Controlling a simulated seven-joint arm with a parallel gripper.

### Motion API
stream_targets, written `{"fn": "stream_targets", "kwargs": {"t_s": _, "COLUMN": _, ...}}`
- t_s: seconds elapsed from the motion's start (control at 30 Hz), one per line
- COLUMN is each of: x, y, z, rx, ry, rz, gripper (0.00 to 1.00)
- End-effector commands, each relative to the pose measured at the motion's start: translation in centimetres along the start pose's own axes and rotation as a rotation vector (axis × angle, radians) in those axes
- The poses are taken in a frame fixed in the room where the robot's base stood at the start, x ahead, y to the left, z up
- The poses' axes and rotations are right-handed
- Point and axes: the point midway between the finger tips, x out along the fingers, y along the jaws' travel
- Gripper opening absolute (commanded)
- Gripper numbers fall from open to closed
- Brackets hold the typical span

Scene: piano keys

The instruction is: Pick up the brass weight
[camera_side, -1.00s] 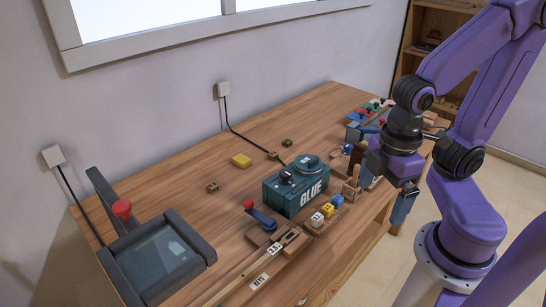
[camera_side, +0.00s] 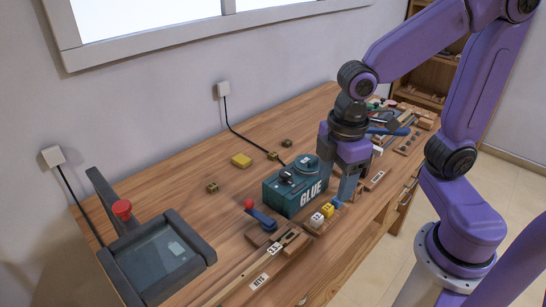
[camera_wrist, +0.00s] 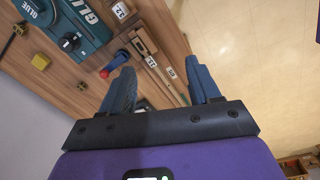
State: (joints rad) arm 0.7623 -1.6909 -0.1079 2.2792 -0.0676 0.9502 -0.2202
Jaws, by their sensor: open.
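Several small dark-brass blocks lie on the bench: one (camera_side: 212,187) at the left, one (camera_side: 272,156) behind the glue box and one (camera_side: 288,143) further back. I cannot tell which is the brass weight. A brass-coloured piece (camera_wrist: 18,30) also shows at the upper left of the wrist view. My gripper (camera_side: 348,190) points down just right of the glue box, apart from these blocks. In the wrist view its two blue fingers (camera_wrist: 162,82) are spread, with nothing held between them.
The teal glue box (camera_side: 300,190) stands between my gripper and the brass blocks. A larger yellow block (camera_side: 241,160) lies near them. A dark framed tray (camera_side: 160,265) is at left.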

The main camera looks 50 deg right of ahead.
Motion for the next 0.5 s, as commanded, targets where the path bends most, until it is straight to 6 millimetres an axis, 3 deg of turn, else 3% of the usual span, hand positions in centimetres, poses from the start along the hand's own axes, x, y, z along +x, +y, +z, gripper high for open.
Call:
{"fn": "stream_targets", "kwargs": {"t_s": 0.2, "x": 0.3, "y": 7.6, "z": -5.0, "rx": -0.081, "ry": -0.044, "rz": 0.046, "gripper": 0.62}}
{"fn": "stream_targets", "kwargs": {"t_s": 0.5, "x": 2.2, "y": 19.0, "z": -8.6, "rx": -0.192, "ry": -0.127, "rz": 0.087, "gripper": 0.62}}
